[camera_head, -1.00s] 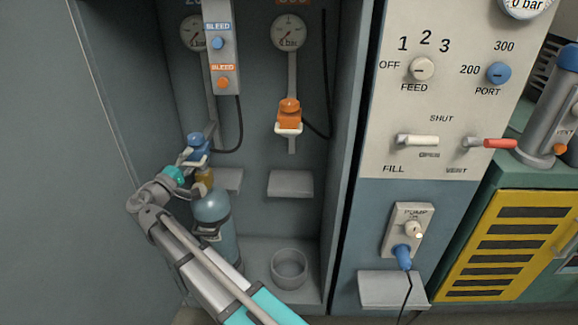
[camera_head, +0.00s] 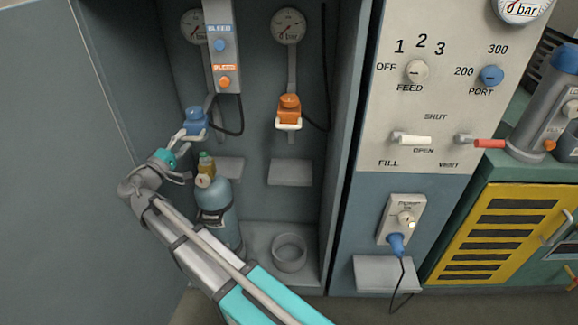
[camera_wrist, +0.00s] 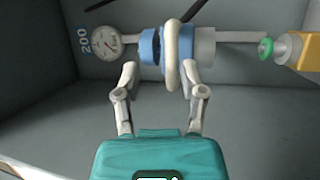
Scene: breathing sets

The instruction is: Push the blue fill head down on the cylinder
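The blue fill head (camera_head: 195,121) is on its vertical rail, above the cylinder (camera_head: 212,206). The cylinder stands upright in the left bay, with a brass valve (camera_head: 206,172) on top. A visible gap separates head and valve. In the wrist view the head (camera_wrist: 150,45) lies sideways, with a pale ring handle (camera_wrist: 173,55); the brass valve (camera_wrist: 306,52) is at the right edge. My gripper (camera_head: 190,139) is at the head's underside. In the wrist view its fingers (camera_wrist: 160,68) are spread, with the ring handle between or just beyond the tips; contact is unclear.
An orange fill head (camera_head: 289,110) hangs on the right rail, above an empty round holder (camera_head: 289,250). A grey bleed box (camera_head: 222,50) hangs above the blue head. The control panel (camera_head: 420,110) stands to the right. The cabinet's left wall is close to my arm.

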